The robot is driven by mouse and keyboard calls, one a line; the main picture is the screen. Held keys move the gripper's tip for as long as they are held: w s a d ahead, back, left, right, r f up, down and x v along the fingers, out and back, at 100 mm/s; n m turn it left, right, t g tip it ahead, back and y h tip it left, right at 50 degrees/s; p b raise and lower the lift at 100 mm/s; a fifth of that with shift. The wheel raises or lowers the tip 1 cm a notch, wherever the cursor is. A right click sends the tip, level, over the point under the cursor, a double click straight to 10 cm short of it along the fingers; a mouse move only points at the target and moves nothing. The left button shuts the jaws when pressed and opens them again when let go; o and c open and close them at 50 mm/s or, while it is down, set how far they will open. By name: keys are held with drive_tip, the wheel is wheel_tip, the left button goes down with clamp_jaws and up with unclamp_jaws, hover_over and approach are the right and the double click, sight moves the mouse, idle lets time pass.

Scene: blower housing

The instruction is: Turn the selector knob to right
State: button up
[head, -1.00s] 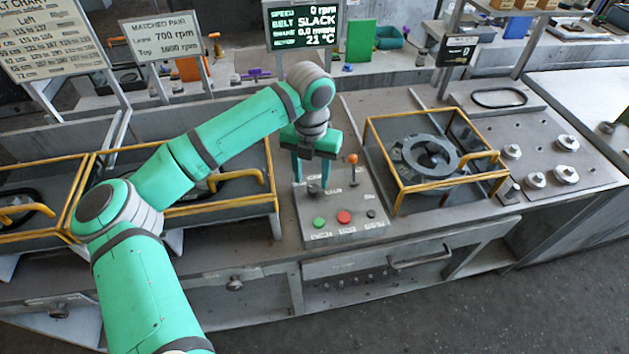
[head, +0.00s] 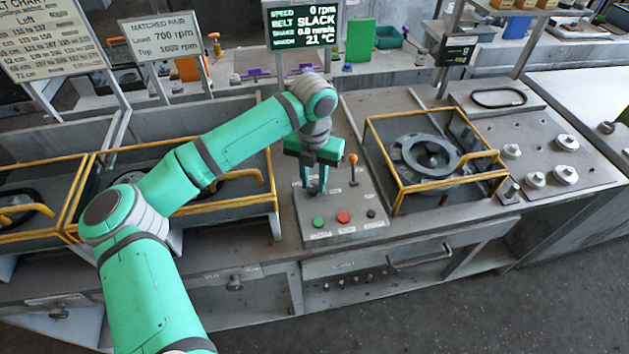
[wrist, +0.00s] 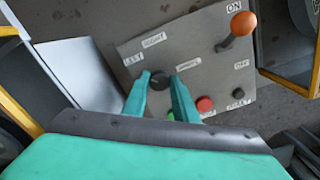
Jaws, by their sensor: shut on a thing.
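The selector knob (wrist: 159,81) is a small dark round knob on the grey control panel (wrist: 190,55). Labels, one reading LEFT, stand around it in the wrist view. My gripper (wrist: 161,80) points down at the panel, with its two green fingers closed on the knob from both sides. In the head view my gripper (head: 317,190) is at the upper left of the panel, and the fingers mostly hide the knob there. The knob's exact pointing direction is not clear.
An orange-tipped lever (head: 353,160) stands close to the right of my gripper. Green (head: 319,222), red (head: 343,217) and black (head: 371,213) buttons lie along the panel's front. A yellow-framed guard (head: 399,200) stands to the right, with another at the left.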

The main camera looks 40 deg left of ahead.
sight(314, 187)
drive_tip(key=m, duration=0.5)
drive_tip(key=shift+m, duration=0.3)
drive_tip(key=m, duration=0.5)
drive_tip(key=shift+d+m, duration=0.15)
drive_tip(key=shift+m, duration=0.55)
drive_tip(key=o, duration=1)
drive_tip(key=shift+o, duration=0.2)
wheel_tip(314, 187, up, 11)
